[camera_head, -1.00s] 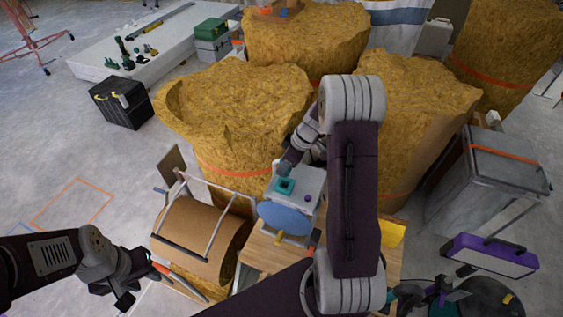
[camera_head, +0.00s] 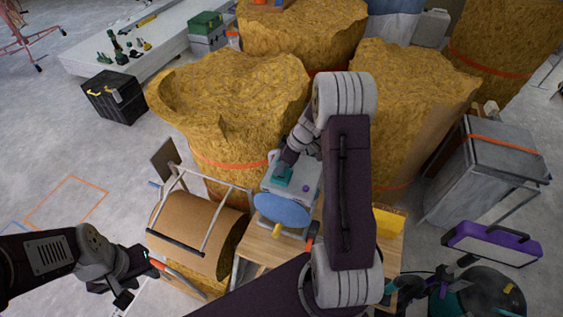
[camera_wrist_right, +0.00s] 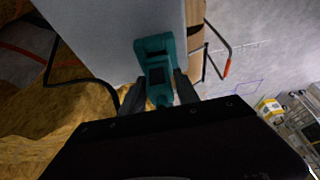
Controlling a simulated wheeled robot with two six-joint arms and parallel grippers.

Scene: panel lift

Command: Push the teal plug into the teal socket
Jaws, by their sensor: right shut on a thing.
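A grey box (camera_head: 304,186) stands on a wooden bench, with a teal socket (camera_head: 282,181) on its top left; the socket also shows in the right wrist view (camera_wrist_right: 154,44). My right gripper (camera_head: 284,166) is at the socket, shut on the teal plug (camera_wrist_right: 160,92). In the right wrist view the plug sits between the two dark fingers, lined up with the socket and close against it. I cannot tell how deep it sits. My left gripper (camera_head: 134,281) is low at the left, away from the box; its jaw gap is unclear.
The wooden bench (camera_head: 262,249) lies below. A brown roll with a metal frame (camera_head: 192,232) stands left. Straw bales (camera_head: 231,110) crowd behind.

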